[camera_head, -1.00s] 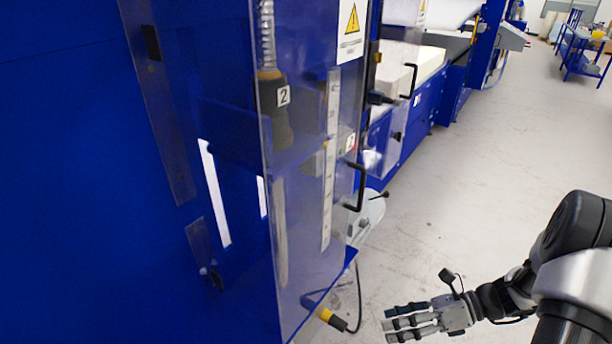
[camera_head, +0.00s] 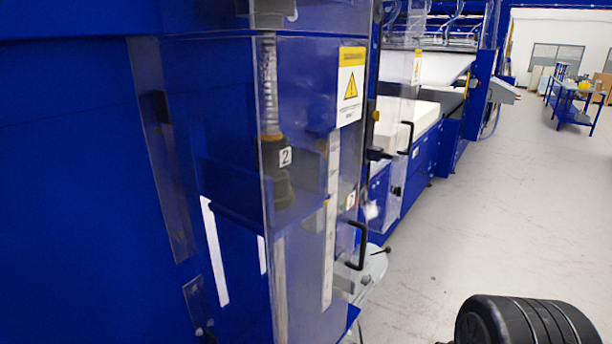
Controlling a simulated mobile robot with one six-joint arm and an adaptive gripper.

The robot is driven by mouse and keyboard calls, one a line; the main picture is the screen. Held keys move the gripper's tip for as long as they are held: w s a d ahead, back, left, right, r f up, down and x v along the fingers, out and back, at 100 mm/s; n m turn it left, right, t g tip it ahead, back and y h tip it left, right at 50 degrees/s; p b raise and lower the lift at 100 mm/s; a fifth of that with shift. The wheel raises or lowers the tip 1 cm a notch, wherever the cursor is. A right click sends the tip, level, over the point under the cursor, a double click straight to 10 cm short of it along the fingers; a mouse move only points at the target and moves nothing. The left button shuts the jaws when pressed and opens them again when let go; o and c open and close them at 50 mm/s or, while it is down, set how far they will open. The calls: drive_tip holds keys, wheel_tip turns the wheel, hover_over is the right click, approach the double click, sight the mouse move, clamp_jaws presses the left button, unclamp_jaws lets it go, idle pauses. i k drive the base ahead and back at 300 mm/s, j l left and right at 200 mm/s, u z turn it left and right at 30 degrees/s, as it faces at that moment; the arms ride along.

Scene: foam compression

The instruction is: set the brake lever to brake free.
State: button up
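No lever that I can surely name as the brake lever is to be seen. A small black-knobbed lever (camera_head: 385,250) sticks out of a grey rounded part (camera_head: 368,272) low beside the blue machine, right of the clear door. I cannot tell whether this is the brake lever or which setting it has. My gripper is out of view. Only a dark link of my arm shows at the bottom right, apart from the machine.
The blue machine cabinet (camera_head: 75,190) fills the left. Its clear door (camera_head: 305,235) has a black handle (camera_head: 358,246) and a warning sign (camera_head: 350,86). White foam blocks (camera_head: 412,118) lie on the line behind. The grey floor (camera_head: 490,210) at right is clear up to a blue cart (camera_head: 572,112).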

sight(388, 250)
drive_tip(key=i+l, duration=0.95)
drive_tip(key=i+j, duration=0.05)
